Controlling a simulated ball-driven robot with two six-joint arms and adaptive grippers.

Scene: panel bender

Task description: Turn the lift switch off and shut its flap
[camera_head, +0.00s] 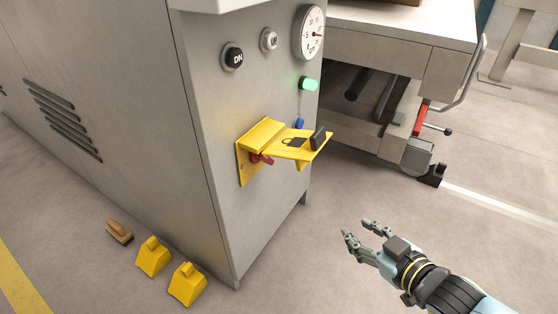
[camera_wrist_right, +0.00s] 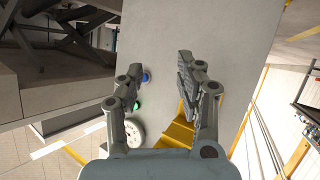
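The yellow flap (camera_head: 300,146) stands open, sticking out from the yellow plate (camera_head: 243,167) on the grey cabinet's side. It bears a padlock mark and a dark tab (camera_head: 318,137) at its outer end. The red switch lever (camera_head: 262,159) shows partly below the flap's hinge; the rest is hidden, so I cannot tell its exact position. My right gripper (camera_head: 356,228) is open and empty, out over the floor to the right of and below the flap, apart from it. In the right wrist view the gripper (camera_wrist_right: 160,65) frames the panel, with part of the yellow housing (camera_wrist_right: 178,134) behind it.
The grey cabinet (camera_head: 150,110) carries a DN button (camera_head: 232,57), an UP button (camera_head: 269,39), a dial gauge (camera_head: 309,33), a lit green lamp (camera_head: 308,84) and a blue knob (camera_head: 299,124). Yellow blocks (camera_head: 187,284) and a brush (camera_head: 119,232) lie on the floor. A bench (camera_head: 405,45) stands behind.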

